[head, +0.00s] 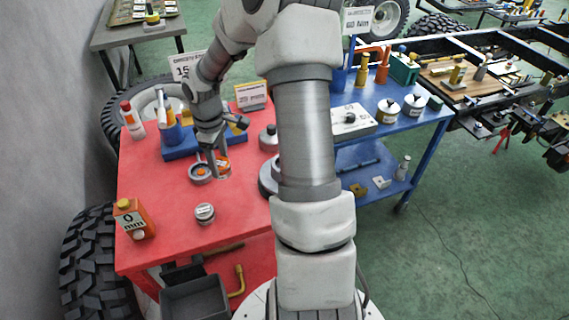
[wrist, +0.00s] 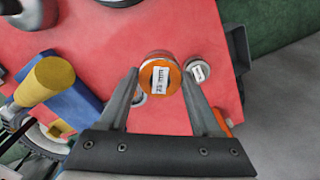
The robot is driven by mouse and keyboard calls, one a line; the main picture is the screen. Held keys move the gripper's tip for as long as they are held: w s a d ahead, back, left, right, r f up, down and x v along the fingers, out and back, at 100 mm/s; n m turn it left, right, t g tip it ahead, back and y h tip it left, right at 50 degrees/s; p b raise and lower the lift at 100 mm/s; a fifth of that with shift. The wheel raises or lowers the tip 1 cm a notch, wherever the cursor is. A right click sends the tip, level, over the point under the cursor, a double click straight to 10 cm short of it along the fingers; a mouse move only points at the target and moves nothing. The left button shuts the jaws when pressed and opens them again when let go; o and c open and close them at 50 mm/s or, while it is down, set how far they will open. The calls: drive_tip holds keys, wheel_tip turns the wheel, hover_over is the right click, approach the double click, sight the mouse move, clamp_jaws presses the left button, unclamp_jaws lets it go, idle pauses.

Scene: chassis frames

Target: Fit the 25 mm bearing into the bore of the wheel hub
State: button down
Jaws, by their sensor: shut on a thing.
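My gripper (head: 220,160) is shut on the bearing, a short cylinder with an orange rim and a white label that seems to read 25 mm. The bearing (wrist: 160,75) sits between the fingertips in the wrist view, and shows as a small orange piece (head: 223,168) in the head view. It is held over the red table (head: 165,205). A dark grey round part (head: 266,180), perhaps the wheel hub, stands to the right, mostly behind my arm; its edge shows at the top of the wrist view (wrist: 120,2). Its bore is not visible.
A grey labelled cylinder (head: 205,213) stands nearer the front. A blue block with tools (head: 180,145) is behind, an orange bottle (head: 133,218) at front left. The table's front middle is fairly clear.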

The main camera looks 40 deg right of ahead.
drive_tip(key=s+d+r+n+p, duration=0.3)
drive_tip(key=s+d+r, duration=0.1)
drive_tip(key=s+d, duration=0.55)
drive_tip(key=s+d+r+n+p, duration=0.3)
drive_tip(key=s+d+r+n, duration=0.1)
drive_tip(key=s+d, duration=0.6)
drive_tip(key=w+a+f, duration=0.1)
drive_tip(key=w+f, duration=0.1)
drive_tip(key=w, duration=0.2)
drive_tip(key=w+a+f, duration=0.1)
drive_tip(key=w+f, duration=0.1)
drive_tip(key=w, duration=0.1)
drive_tip(key=w+a+f, duration=0.1)
drive_tip(key=w+f, duration=0.2)
drive_tip(key=w, duration=0.1)
drive_tip(key=shift+w+a+b, duration=0.2)
drive_tip(key=shift+w+b, duration=0.15)
drive_tip(key=shift+b, duration=0.05)
drive_tip(key=shift+f, duration=2)
drive_tip(key=shift+f, duration=0.1)
drive_tip(key=shift+c, duration=0.4)
unclamp_jaws()
wheel_tip(320, 180, up, 12)
